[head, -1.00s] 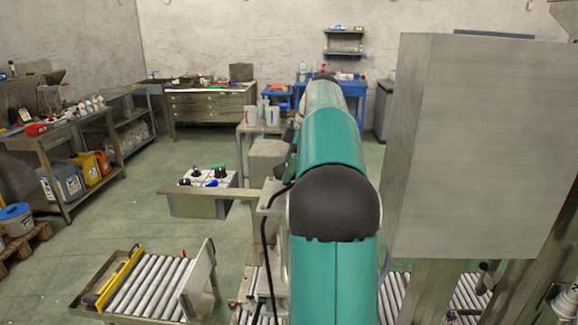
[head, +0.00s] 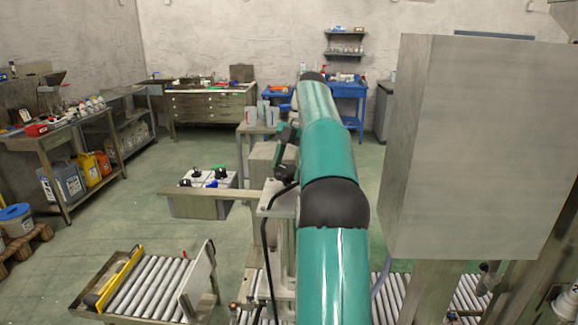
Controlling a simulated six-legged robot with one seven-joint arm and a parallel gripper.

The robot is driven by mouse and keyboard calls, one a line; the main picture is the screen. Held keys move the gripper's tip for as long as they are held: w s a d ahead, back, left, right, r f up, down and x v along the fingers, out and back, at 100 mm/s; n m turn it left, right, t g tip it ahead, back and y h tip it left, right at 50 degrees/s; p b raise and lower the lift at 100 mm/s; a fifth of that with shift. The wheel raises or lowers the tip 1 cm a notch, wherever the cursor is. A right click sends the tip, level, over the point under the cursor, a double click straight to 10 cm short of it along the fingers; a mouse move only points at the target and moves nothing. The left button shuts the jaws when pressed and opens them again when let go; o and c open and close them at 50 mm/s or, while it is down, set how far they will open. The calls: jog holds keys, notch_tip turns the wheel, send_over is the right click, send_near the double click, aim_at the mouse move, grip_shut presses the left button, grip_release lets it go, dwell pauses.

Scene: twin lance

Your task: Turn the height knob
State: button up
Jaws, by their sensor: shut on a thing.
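My teal arm (head: 328,150) reaches away from me through the middle of the head view and hides much of what lies behind it. My gripper (head: 284,170) shows only small and dark, left of the arm, at the top of the grey machine column (head: 280,200). It is shut on a small dark thing there, which I take to be the height knob. The knob's outline and its turn angle are too small and too covered to make out.
A large grey cabinet (head: 485,150) stands close at the right. A flat metal bar (head: 205,194) juts left from the column, before a grey box (head: 203,208). A roller conveyor (head: 150,287) lies front left. Green floor is open beyond.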

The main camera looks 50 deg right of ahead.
dwell(0.3)
jog(key=o, duration=0.9)
jog(key=shift+o, duration=0.5)
